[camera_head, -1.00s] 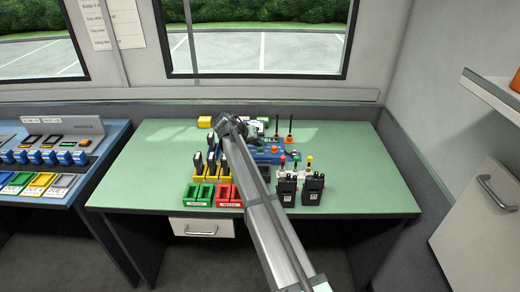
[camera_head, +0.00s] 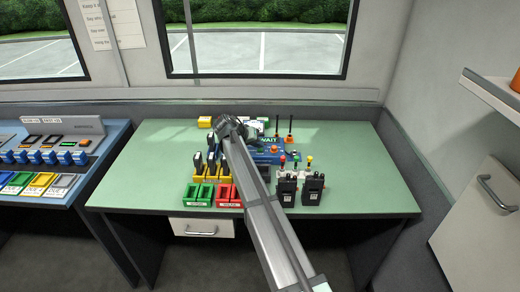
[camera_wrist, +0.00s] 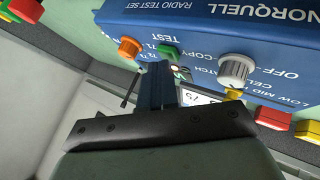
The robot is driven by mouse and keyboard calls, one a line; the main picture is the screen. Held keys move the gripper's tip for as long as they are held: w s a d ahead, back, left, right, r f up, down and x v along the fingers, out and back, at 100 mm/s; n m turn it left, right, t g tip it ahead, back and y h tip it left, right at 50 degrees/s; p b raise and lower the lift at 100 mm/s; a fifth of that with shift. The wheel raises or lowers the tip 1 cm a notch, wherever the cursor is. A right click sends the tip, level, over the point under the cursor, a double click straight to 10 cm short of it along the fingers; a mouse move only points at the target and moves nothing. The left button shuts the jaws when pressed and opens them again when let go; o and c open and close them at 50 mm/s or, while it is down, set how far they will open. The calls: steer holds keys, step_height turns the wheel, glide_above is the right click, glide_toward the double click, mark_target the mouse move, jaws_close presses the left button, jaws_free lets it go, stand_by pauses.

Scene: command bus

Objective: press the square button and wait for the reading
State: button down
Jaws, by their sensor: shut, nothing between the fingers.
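The blue radio test set (camera_head: 268,158) stands on the green desk, partly hidden behind my arm. Its screen (camera_head: 268,140) reads "WAIT" in the head view. In the wrist view the blue case (camera_wrist: 200,22) shows an orange knob (camera_wrist: 130,47), a green button (camera_wrist: 168,52) that looks square, and a grey round knob (camera_wrist: 235,68). My gripper (camera_wrist: 160,68) is shut and empty, its tips right at the green button. I cannot tell whether they touch it. My arm and hand hide the tips in the head view.
The right side of the desk is clear.

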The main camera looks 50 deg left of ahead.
mark_target(258, 150)
steer(key=shift+r, duration=0.75)
steer(key=shift+r, duration=2.55)
